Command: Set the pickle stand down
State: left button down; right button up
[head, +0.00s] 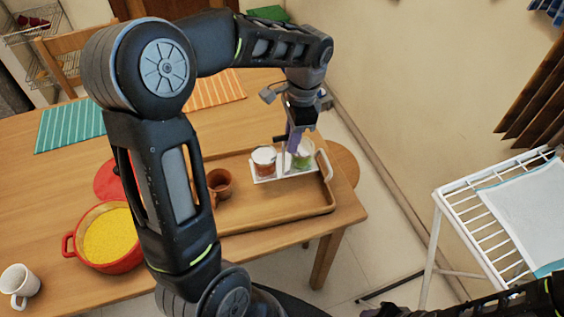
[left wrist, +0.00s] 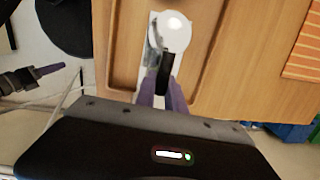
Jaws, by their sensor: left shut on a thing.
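The pickle stand (head: 265,178) is a white holder with two lidded jars, one reddish and one green. It is over the right end of the wooden tray (head: 275,222), level in the head view. I cannot tell whether its base touches the tray. My left gripper (head: 296,147) comes down from above and is shut on the stand, partly hiding the jars. In the left wrist view a white lid (left wrist: 173,30) and a dark upright part show at the purple fingertips (left wrist: 162,92). A purple finger of my right gripper (left wrist: 48,71) shows at the left there, away from the stand.
A brown clay cup (head: 220,182) stands left of the stand. A red pot (head: 124,262) with yellow food and a white mug (head: 20,283) are at the left. Striped mats (head: 70,127) lie at the back. A white rack (head: 470,215) stands right of the table.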

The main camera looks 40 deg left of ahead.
aim_at(290, 162)
pick_arm(q)
jog(key=shift+f, duration=1.35)
jog(key=shift+f, duration=1.85)
jog(key=c, duration=1.9)
grip_release()
jog(key=shift+f, duration=0.2)
jog(key=o, duration=0.5)
jog(key=shift+r, duration=0.1)
jog(key=r, duration=0.8)
jog(key=w+d+r, duration=0.1)
jog(key=r, duration=0.3)
